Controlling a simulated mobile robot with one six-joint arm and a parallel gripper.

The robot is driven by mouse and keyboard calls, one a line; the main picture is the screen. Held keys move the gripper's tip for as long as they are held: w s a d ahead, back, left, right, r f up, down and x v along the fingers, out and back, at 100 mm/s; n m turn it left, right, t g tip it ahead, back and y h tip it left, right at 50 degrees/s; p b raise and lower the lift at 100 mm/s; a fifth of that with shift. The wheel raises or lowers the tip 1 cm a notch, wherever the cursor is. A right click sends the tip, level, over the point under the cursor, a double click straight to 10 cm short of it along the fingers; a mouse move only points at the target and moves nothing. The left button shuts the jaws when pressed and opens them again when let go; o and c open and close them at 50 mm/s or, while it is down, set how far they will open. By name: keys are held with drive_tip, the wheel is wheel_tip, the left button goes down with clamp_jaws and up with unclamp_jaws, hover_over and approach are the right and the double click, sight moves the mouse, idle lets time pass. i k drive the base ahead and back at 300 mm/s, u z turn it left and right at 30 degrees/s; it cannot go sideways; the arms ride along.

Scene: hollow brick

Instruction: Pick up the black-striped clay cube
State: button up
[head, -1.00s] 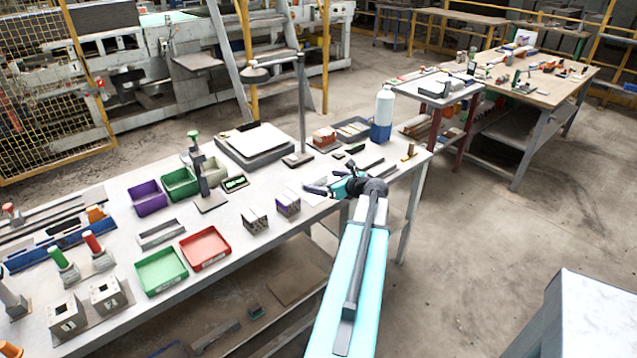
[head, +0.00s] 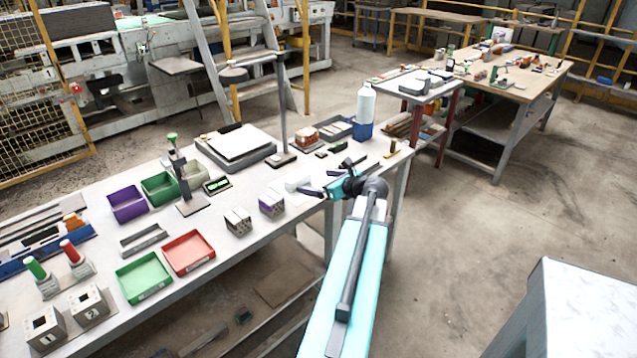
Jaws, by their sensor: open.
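Two small holed cubes stand side by side near the front edge of the long white table (head: 100,213). The left cube (head: 238,221) is grey with dark marks on it; I cannot tell for sure that these are black stripes. The right cube (head: 271,204) is grey with a purple band. My gripper (head: 323,177), with dark fingers and a teal body, is open and seems empty. It is over the table's right part, to the right of both cubes and apart from them.
A red tray (head: 188,253) and a green tray (head: 143,277) lie left of the cubes. A thin dark pole (head: 282,105) rises behind my gripper. A white-and-blue bottle (head: 364,112) stands at the back right.

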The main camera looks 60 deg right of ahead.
sight(238, 222)
drive_tip(key=u, duration=0.05)
drive_tip(key=k, duration=1)
drive_tip(key=z, duration=0.05)
